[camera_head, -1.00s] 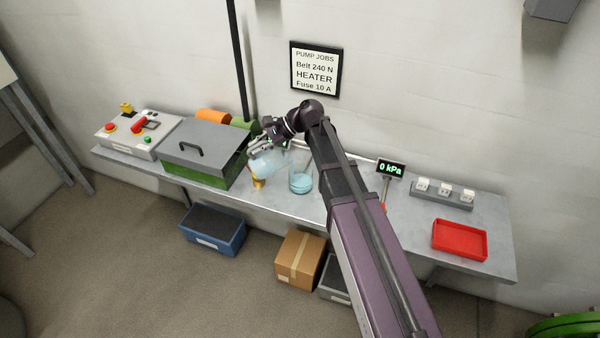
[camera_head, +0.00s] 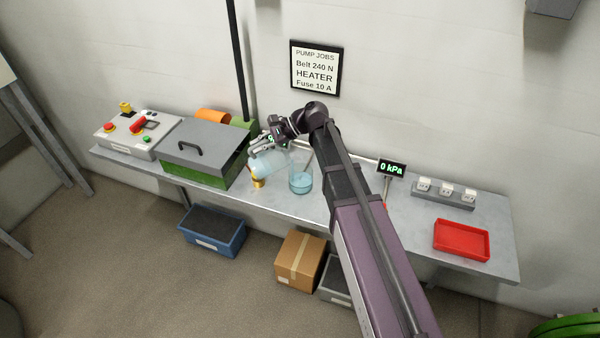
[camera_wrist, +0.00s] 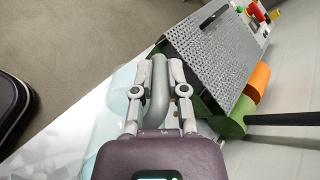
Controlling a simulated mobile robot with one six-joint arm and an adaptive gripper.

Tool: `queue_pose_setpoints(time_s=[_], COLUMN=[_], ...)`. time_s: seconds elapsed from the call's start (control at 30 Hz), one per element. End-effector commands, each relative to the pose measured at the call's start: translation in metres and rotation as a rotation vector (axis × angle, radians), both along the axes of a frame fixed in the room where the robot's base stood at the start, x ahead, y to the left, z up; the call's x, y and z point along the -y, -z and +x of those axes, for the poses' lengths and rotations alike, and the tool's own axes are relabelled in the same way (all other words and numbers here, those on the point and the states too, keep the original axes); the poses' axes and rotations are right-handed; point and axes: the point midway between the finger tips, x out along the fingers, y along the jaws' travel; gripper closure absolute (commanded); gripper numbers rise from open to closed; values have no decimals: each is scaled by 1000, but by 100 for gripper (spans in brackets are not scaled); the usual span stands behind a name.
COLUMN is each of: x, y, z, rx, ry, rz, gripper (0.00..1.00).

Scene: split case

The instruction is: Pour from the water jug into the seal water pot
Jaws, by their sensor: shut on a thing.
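The water jug (camera_head: 268,163) is a pale blue, see-through vessel, held above the bench and seemingly tilted. My gripper (camera_head: 262,141) is shut on its grey handle, which shows between the fingers in the wrist view (camera_wrist: 158,90). The jug's clear body (camera_wrist: 112,112) shows beside and below the fingers there. A clear round vessel with blue liquid, which looks like the seal water pot (camera_head: 300,183), stands upright on the bench just right of the jug. I cannot make out a stream between them. The jug's mouth is hard to see.
A small brass-yellow item (camera_head: 258,183) is just below the jug. A green case with a grey lid (camera_head: 205,140) stands close on the left, with an orange cylinder (camera_head: 212,115) behind. A 0 kPa display (camera_head: 391,169) and red tray (camera_head: 461,240) are to the right.

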Motion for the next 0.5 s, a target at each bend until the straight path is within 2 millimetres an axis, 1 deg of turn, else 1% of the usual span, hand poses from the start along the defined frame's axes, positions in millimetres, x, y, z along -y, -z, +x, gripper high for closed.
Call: queue_pose_setpoints(time_s=[0.5], x=[3], y=[1], z=[1], rx=[-7], ry=[0], rz=[35], gripper=[100])
